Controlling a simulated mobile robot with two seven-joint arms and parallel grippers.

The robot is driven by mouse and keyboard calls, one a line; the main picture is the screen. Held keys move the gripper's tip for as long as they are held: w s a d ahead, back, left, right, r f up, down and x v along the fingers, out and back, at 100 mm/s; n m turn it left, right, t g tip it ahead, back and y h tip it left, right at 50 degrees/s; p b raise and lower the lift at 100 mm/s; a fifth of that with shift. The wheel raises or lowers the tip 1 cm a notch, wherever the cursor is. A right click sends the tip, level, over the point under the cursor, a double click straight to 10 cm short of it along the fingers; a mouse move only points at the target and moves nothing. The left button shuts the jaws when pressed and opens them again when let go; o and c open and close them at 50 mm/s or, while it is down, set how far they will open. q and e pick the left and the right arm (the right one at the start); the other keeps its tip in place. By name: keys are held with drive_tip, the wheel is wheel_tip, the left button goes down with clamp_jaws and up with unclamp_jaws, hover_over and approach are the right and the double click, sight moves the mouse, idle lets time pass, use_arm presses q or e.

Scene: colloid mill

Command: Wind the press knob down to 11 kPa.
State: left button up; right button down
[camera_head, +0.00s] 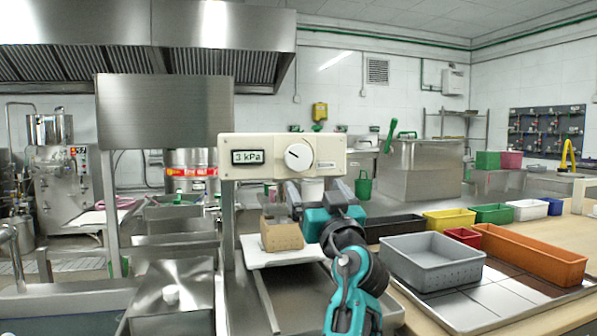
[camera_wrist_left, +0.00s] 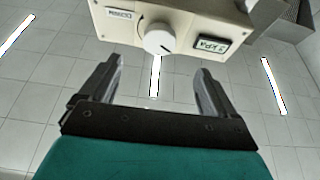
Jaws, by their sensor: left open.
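The press panel (camera_head: 328,146) is a beige box with a round white knob (camera_head: 298,157) and a small display (camera_head: 248,157) on the left that reads 3 kPa. A dark mark on the knob points to the upper left. In the left wrist view the knob (camera_wrist_left: 158,40) and the display (camera_wrist_left: 211,43) appear upside down. My left gripper (camera_head: 313,188) is just below the knob in the head view. It also shows in the left wrist view (camera_wrist_left: 157,68), its fingers apart and empty, with the knob beyond the gap. My right gripper is out of view.
A tan block (camera_head: 282,236) sits on a white plate (camera_head: 253,252) under the panel. A grey bin (camera_head: 432,262) and an orange tray (camera_head: 530,256) stand on the table to the right. A steel post (camera_head: 227,240) stands at the panel's left.

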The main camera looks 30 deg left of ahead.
sight(300, 161)
use_arm(q)
drive_tip(key=x, duration=1.2)
drive_tip(key=shift+f, duration=0.15)
drive_tip(key=shift+c, duration=0.4)
